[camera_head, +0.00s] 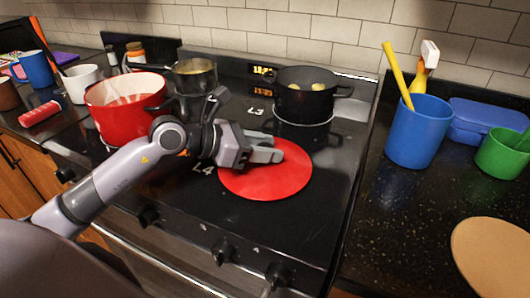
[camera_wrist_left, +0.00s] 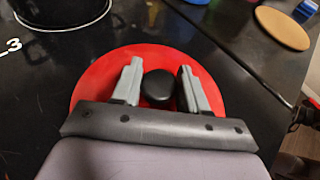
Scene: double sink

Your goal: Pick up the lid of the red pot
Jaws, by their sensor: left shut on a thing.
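The red lid (camera_head: 265,182) is a flat round disc over the front right of the black stovetop. I cannot tell whether it touches the surface. My left gripper (camera_head: 272,147) reaches over it from the left. In the left wrist view the lid (camera_wrist_left: 95,78) lies beneath my gripper (camera_wrist_left: 160,68), whose grey fingers are on either side of its round black knob (camera_wrist_left: 158,87), shut on it. In the head view the fingers hide the knob. The red pot (camera_head: 125,115) stands uncovered at the left of the stove. My right gripper is in neither view.
A black pot (camera_head: 304,103) with yellowish food stands behind the lid, and a metal pan (camera_head: 195,80) stands at the back left. On the right counter are a blue cup (camera_head: 418,135) with utensils, a green cup (camera_head: 500,155) and a tan round board (camera_head: 495,255).

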